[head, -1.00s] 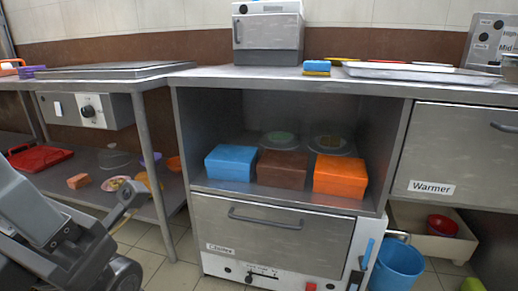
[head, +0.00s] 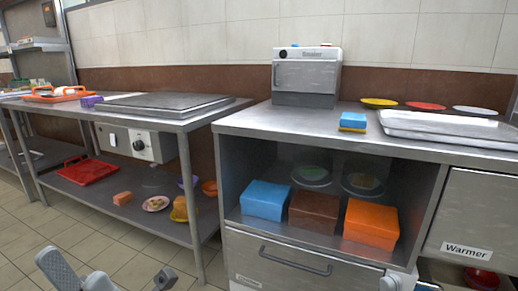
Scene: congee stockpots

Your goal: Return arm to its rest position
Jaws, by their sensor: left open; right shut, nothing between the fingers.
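My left gripper (head: 106,270) shows at the bottom left edge of the head view. Its two grey fingers stand wide apart with nothing between them. It is in front of the lower shelf of the left table, over the tiled floor, and touches nothing that I can see. The rest of the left arm is below the picture. My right gripper is not visible.
A steel counter (head: 258,121) holds a small oven (head: 306,76) and trays. Blue (head: 265,200), brown (head: 313,211) and orange (head: 371,224) boxes sit in its open bay. The left table's lower shelf holds a red tray (head: 88,170). The floor (head: 40,229) at left is clear.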

